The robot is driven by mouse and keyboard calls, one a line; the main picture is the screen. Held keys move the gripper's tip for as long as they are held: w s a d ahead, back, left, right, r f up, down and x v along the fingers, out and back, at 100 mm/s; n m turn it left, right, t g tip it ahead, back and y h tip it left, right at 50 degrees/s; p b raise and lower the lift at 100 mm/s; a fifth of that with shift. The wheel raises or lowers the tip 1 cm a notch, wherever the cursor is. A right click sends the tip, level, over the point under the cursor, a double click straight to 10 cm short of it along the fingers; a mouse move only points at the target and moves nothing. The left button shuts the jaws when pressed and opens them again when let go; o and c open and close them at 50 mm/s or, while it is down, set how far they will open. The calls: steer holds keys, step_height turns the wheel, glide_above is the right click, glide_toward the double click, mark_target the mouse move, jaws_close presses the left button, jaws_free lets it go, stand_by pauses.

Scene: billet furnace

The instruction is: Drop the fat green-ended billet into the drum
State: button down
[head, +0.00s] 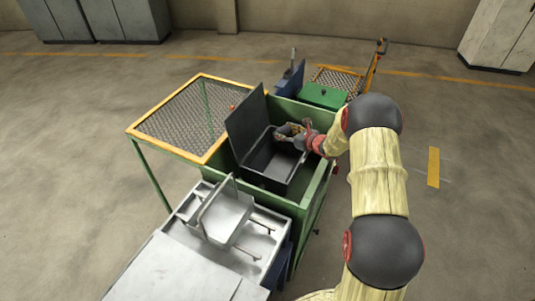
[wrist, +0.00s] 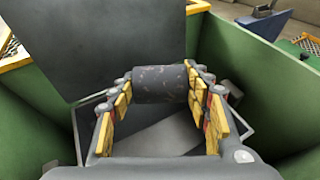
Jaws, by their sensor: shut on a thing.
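My gripper (head: 290,130) is over the open dark box (head: 262,178) that sits in the green-framed cart. In the wrist view, my gripper's yellow-padded fingers (wrist: 158,88) are shut on a dark grey, speckled, thick cylinder, the billet (wrist: 160,82). It lies crosswise between the fingertips. The fingers cover its ends, so their colour is hidden. The box interior lies below and behind the billet, and the box's dark lid (head: 247,118) stands raised at its left. I cannot make out a drum for certain in either view.
A yellow-edged mesh shelf (head: 183,115) is left of the box. A grey metal bench with a handled tray (head: 228,222) stands in front. A green-lidded container (head: 323,95) and a mesh-topped trolley (head: 338,79) are behind. The floor to the right is open.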

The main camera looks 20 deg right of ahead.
steer(key=shift+f+b, duration=1.1)
steer(key=shift+f, duration=1.55)
steer(key=c, duration=1.2)
jaws_free()
steer(key=shift+c, duration=0.2)
steer(key=o, duration=0.4)
steer(key=shift+f, duration=0.1)
steer(key=shift+o, duration=0.2)
steer(key=v, duration=1.2)
